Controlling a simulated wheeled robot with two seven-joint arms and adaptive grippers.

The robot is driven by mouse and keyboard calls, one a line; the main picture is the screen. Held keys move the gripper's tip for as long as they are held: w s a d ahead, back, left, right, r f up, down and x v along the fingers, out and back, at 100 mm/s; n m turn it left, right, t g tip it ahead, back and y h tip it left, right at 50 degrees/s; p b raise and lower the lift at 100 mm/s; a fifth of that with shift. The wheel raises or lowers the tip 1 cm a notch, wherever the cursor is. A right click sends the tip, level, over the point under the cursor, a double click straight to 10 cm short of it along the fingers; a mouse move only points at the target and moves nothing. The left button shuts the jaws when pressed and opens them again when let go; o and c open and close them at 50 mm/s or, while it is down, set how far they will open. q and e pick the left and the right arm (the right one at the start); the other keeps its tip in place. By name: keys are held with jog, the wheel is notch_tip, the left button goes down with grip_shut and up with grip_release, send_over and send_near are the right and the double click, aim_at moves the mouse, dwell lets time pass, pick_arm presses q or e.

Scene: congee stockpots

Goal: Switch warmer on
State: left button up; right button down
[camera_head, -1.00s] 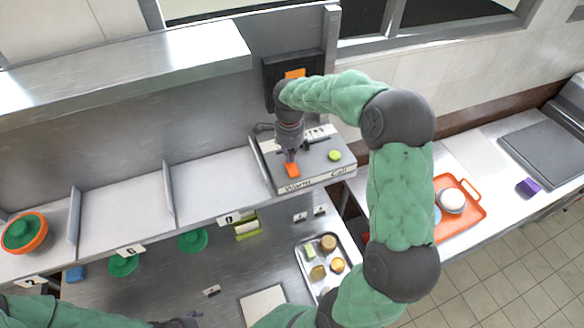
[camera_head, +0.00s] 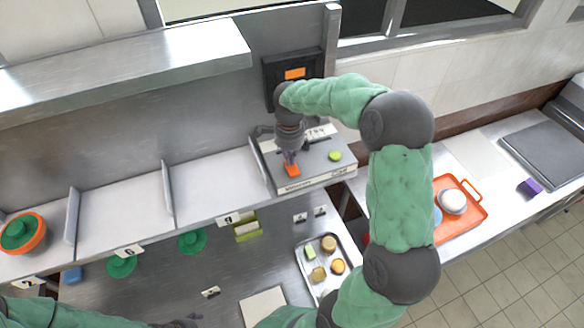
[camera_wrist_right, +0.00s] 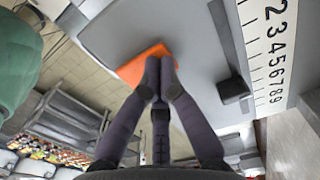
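The warmer control box (camera_head: 318,171) is a grey slanted panel on the counter, with label text along its front edge. An orange switch (camera_head: 293,170) sits on its left part, above the warmer label, and shows large in the wrist view (camera_wrist_right: 139,65). My right gripper (camera_wrist_right: 158,66) points down at the switch with its two fingertips together. The tips overlap the switch's edge in the wrist view; whether they press on it I cannot tell. A round green button (camera_head: 335,155) is on the right part of the box. My left gripper (camera_head: 188,322) shows only partly at the bottom edge.
A dark wall unit with an orange display (camera_head: 295,73) stands behind the box. A metal tray (camera_head: 303,262) with food pieces lies below. An orange tray (camera_head: 478,211) with a white bowl (camera_head: 453,200) is to the right.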

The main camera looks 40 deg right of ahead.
jog(key=shift+r+p, duration=2.05)
jog(key=shift+r, duration=1.5)
jog(key=shift+f, duration=0.1)
